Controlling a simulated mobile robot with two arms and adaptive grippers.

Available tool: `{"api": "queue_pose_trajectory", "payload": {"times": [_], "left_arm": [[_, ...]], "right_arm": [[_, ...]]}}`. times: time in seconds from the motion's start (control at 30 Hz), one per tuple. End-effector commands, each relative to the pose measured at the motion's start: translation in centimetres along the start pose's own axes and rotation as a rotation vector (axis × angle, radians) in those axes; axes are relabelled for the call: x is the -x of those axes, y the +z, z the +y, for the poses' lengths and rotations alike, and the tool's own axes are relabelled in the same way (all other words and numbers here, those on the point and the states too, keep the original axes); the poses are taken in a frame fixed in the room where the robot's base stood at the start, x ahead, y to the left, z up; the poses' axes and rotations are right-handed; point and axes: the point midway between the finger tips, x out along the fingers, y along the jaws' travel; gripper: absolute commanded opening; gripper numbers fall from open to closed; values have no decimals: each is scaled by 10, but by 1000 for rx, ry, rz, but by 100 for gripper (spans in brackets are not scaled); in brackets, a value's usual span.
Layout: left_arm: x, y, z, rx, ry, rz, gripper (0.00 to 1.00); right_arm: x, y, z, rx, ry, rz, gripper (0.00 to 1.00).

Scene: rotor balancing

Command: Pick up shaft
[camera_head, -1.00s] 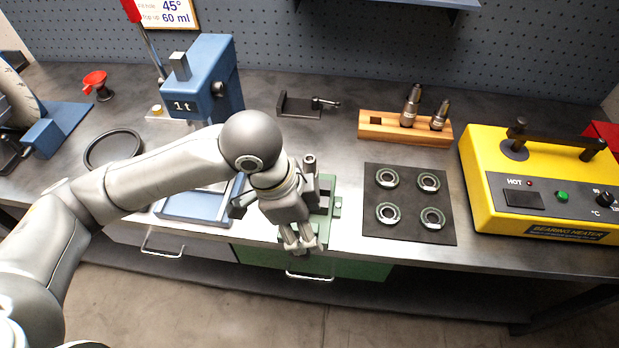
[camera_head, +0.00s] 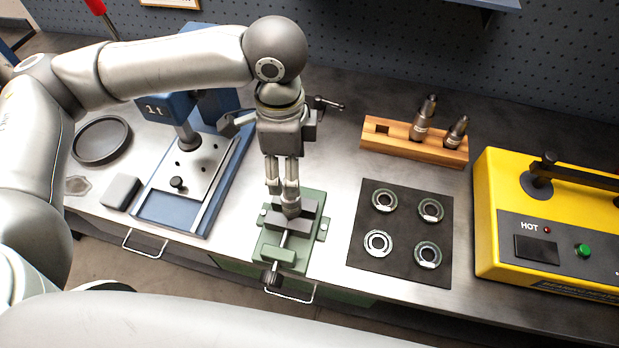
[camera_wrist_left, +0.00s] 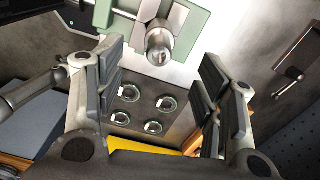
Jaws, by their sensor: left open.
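The shaft (camera_head: 291,206) is a short grey metal piece standing in the green vise (camera_head: 269,251) at the front edge of the bench. My left gripper (camera_head: 283,187) points down just above it in the head view. In the left wrist view the gripper (camera_wrist_left: 160,78) has its two fingers spread wide. The shaft's round end (camera_wrist_left: 159,45) shows in the gap between them, apart from both fingers. The vise (camera_wrist_left: 188,20) is at the top of that view. The shaft's lower part is hidden by the vise jaws. My right gripper is not in view.
A black mat (camera_head: 358,252) with several bearing rings lies right of the vise. A wooden block (camera_head: 372,143) with two grey tools stands behind it. The yellow bearing heater (camera_head: 487,245) is at the right, the blue press (camera_head: 213,106) at the left. Bare bench separates vise and mat.

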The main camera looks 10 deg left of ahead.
Motion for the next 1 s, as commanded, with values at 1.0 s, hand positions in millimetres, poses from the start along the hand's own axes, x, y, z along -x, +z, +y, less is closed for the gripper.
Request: {"api": "queue_pose_trajectory", "payload": {"times": [1.0], "left_arm": [[-108,-4,-5,1,1,-1,62]], "right_arm": [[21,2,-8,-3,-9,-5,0]]}}
